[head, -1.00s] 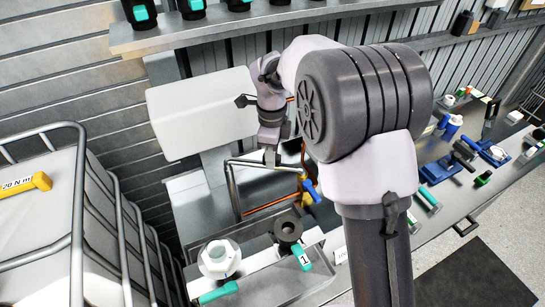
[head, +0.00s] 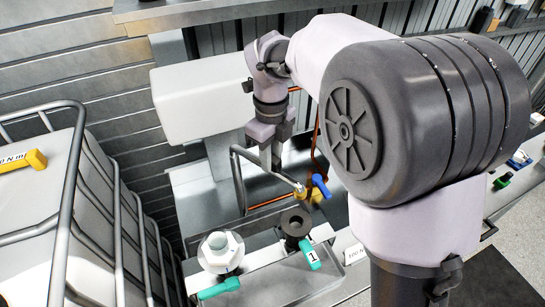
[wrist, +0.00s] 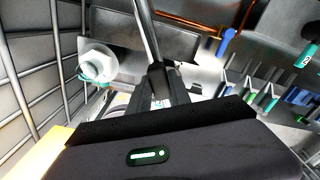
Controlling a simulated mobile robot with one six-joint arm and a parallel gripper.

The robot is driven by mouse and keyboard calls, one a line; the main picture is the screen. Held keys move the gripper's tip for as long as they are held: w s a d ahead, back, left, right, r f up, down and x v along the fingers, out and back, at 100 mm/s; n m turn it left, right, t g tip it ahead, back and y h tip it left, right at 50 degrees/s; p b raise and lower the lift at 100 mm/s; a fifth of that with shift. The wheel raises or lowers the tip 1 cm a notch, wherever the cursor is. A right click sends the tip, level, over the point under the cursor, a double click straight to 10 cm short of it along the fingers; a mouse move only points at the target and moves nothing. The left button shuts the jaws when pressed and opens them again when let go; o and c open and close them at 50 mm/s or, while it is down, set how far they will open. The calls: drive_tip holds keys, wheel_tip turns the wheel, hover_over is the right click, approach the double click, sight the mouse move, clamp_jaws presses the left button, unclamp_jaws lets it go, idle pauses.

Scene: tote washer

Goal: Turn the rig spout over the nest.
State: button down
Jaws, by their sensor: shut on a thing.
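The rig spout (head: 240,178) is a bent grey metal tube at the middle of the head view. Its upper arm slants down to the right, its front end near a brass valve with a blue lever (head: 320,186). My gripper (head: 273,165) is shut on the spout's upper arm; the wrist view shows the tube (wrist: 147,32) running into the jaws (wrist: 158,85). A black round holder with a central hole (head: 295,222) and a teal handle marked 1 stands just in front of the spout end. I cannot tell whether it is the nest, or whether the end is above its hole.
A white hex-topped fitting (head: 220,250) with a teal handle stands left of the black holder; it also shows in the wrist view (wrist: 98,62). A caged white tank (head: 40,225) stands at the left. A shelf (head: 215,10) crosses the top. My arm hides much of the right bench.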

drive_tip(key=shift+w+r, duration=0.1)
drive_tip(key=c, duration=1.2)
unclamp_jaws()
wheel_tip(320, 180, up, 17)
drive_tip(key=p, duration=0.4)
drive_tip(key=shift+r, duration=0.15)
